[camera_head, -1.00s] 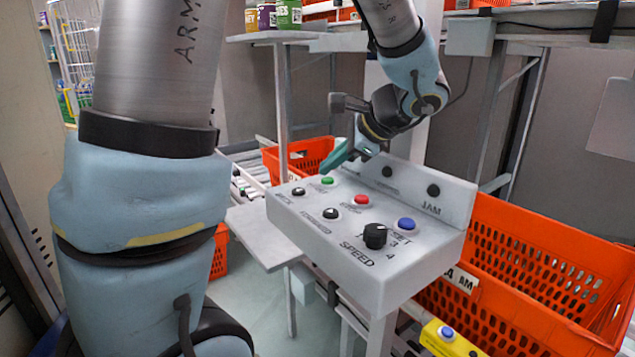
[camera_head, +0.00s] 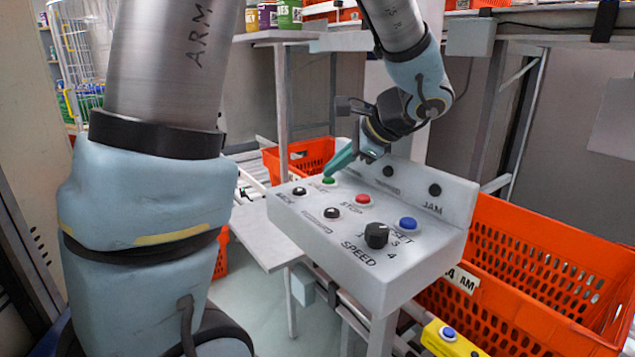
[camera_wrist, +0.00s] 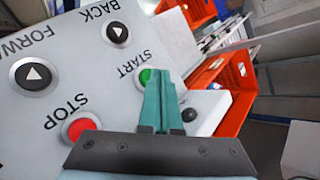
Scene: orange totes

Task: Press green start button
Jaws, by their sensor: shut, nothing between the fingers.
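The green start button (camera_head: 328,181) sits on the top face of the white control box (camera_head: 300,215), in its back row left of the red stop button (camera_head: 362,199). My gripper (camera_head: 335,174) is shut and empty, its teal fingers slanting down with the tips right at the green button. In the wrist view the green button (camera_wrist: 146,76) shows beside the label START, partly hidden behind the fingertips of my gripper (camera_wrist: 158,78). I cannot tell whether the tips touch the button or whether it is pushed in.
On the box are also a black back button (camera_head: 300,191), a black forward button (camera_head: 332,213), a blue button (camera_head: 407,224) and a black speed knob (camera_head: 376,235). Orange totes (camera_head: 540,260) stand at the right and behind.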

